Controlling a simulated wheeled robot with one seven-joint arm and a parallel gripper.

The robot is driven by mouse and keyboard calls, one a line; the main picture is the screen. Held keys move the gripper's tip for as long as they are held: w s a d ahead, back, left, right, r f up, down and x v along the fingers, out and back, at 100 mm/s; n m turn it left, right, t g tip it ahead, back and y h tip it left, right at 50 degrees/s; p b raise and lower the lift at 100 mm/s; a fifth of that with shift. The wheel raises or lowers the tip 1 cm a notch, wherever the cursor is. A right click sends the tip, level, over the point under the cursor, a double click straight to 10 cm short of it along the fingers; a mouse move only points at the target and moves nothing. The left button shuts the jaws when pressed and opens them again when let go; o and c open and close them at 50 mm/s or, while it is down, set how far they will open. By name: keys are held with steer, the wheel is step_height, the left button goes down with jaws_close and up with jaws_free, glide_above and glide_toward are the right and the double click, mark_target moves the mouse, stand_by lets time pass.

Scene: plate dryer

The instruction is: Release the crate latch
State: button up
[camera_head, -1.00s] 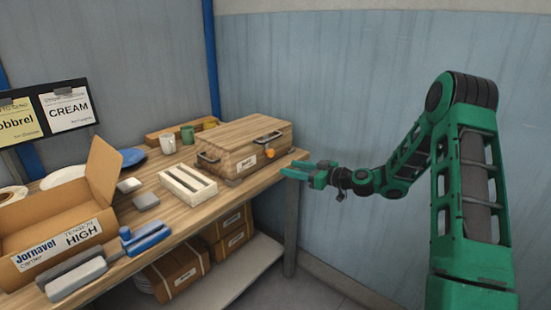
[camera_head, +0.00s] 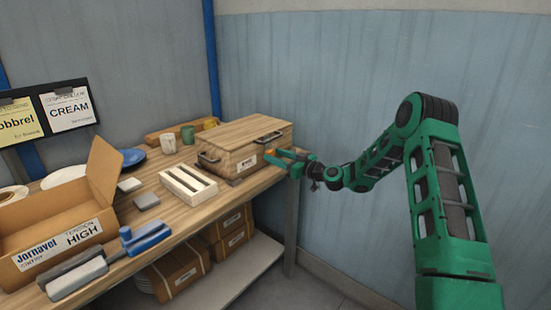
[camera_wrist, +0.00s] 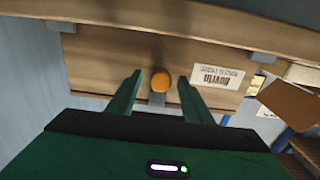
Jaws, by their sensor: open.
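The wooden crate (camera_head: 232,146) stands closed at the right end of the workbench, with a labelled front and dark handles. In the wrist view its front face (camera_wrist: 105,66) fills the upper part. The orange latch knob (camera_wrist: 160,81) sits on that face, on a small grey tab. My gripper (camera_wrist: 158,82) is open, with one green finger on each side of the knob. I cannot tell whether the fingers touch it. In the head view my gripper (camera_head: 285,157) is at the crate's front right, and the knob shows only as a small orange spot beside the fingertips.
A white slotted block (camera_head: 188,185) stands left of the crate. An open cardboard box (camera_head: 62,235), a blue-handled tool (camera_head: 146,238) and cups (camera_head: 168,144) share the bench. A wall is close on the right. Floor room lies in front of the bench.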

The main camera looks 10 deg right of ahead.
steer(key=shift+w+a, duration=0.3)
steer(key=shift+w, duration=0.05)
